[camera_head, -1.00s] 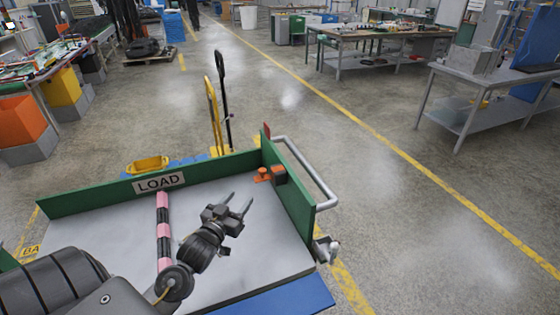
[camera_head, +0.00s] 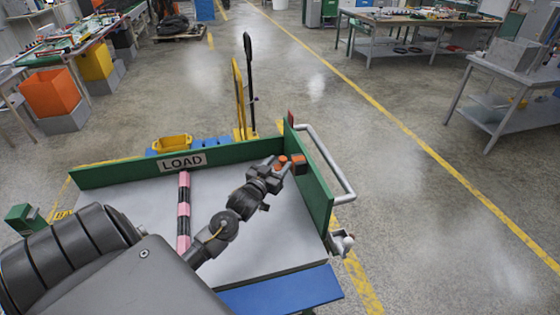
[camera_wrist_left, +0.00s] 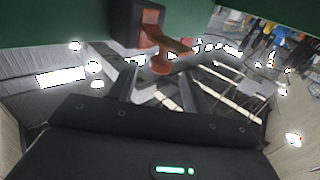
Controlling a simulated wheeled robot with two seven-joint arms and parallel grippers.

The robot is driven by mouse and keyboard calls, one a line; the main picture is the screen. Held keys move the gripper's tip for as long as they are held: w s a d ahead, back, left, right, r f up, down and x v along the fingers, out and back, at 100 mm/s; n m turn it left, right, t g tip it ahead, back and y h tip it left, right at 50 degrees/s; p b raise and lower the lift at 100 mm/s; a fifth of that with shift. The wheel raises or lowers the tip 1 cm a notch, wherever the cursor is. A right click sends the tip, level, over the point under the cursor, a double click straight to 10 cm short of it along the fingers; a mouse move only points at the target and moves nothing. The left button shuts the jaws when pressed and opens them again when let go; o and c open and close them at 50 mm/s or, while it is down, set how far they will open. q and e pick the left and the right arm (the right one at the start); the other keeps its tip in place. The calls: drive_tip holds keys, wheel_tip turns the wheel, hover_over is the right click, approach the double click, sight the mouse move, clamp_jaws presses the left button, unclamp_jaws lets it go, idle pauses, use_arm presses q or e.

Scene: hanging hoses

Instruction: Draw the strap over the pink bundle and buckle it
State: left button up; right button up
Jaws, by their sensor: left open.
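The pink bundle (camera_head: 184,205), a long roll crossed by dark bands, lies on the grey cart bed (camera_head: 130,215) below the LOAD sign. An orange piece (camera_head: 298,160) with a dark block is fixed at the inner face of the right green wall; I cannot tell whether it is the strap's end or buckle. My left gripper (camera_head: 283,168) is open close in front of it. In the left wrist view the orange piece (camera_wrist_left: 160,60) shows just beyond and between the open fingers (camera_wrist_left: 160,95), with nothing clearly held. No strap over the bundle is clearly distinguishable. My right gripper is not in view.
Green walls (camera_head: 115,174) bound the bed at the back and right. A grey handle rail (camera_head: 330,165) runs outside the right wall. A yellow bin (camera_head: 172,143) and a hand truck (camera_head: 240,100) stand behind. The right part of the bed is clear.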

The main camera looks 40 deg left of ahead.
use_arm(q)
drive_tip(key=shift+w+a, duration=0.1)
drive_tip(key=shift+w, duration=0.5)
clamp_jaws()
